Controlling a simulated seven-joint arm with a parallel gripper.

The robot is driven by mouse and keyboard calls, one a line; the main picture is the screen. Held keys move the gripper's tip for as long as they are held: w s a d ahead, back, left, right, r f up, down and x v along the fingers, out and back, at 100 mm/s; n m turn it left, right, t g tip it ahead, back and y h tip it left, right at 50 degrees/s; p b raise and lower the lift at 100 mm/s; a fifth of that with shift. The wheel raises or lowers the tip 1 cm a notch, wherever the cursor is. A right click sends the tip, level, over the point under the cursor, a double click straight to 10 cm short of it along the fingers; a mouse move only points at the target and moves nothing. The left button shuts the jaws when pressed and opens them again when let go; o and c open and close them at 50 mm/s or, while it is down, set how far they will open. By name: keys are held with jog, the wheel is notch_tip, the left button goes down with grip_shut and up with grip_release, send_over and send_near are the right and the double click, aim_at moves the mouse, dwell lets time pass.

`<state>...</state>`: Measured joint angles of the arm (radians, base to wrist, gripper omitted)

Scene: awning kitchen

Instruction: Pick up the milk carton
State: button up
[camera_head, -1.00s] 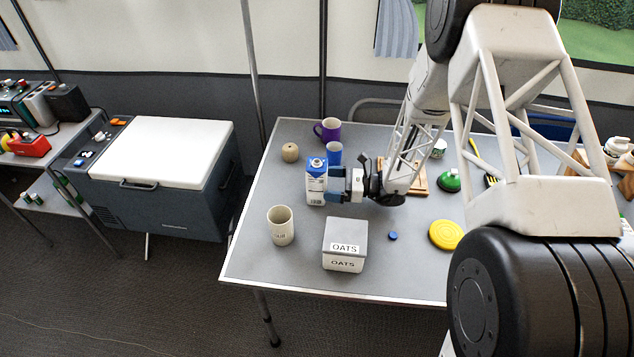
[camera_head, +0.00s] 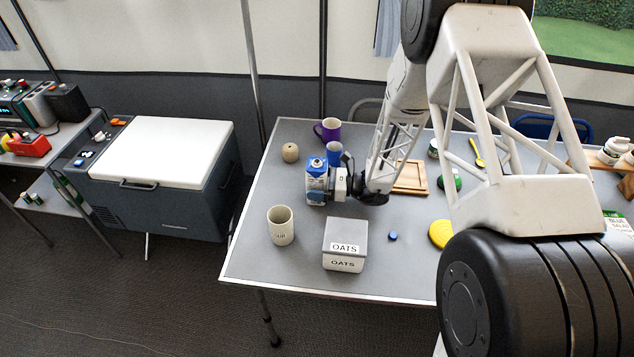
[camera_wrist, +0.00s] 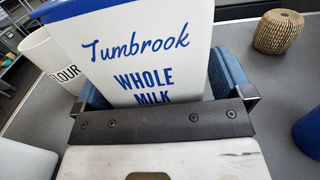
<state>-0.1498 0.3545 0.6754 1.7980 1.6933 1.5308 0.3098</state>
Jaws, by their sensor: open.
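The milk carton (camera_head: 316,172) is blue and white and stands upright on the grey table, left of my gripper. In the wrist view the carton (camera_wrist: 150,55) fills the middle and reads "Tumbrook whole milk". My gripper (camera_head: 321,186) is open, with its blue fingers on both sides of the carton. In the wrist view my gripper (camera_wrist: 158,85) has one finger at the carton's left side and one at its right. I cannot tell whether the fingers touch it. The carton's lower part is hidden behind the gripper's dark bar in the wrist view.
A flour crock (camera_head: 281,226) and an oats box (camera_head: 345,246) stand nearer the table's front edge. A blue cup (camera_head: 334,150), a purple mug (camera_head: 328,130) and a woven ball-like pot (camera_head: 290,153) are behind. A wooden board (camera_head: 411,178) lies to the right.

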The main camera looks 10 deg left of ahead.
jog(key=shift+a, duration=0.2)
dwell(0.4)
jog(key=c, duration=1.1)
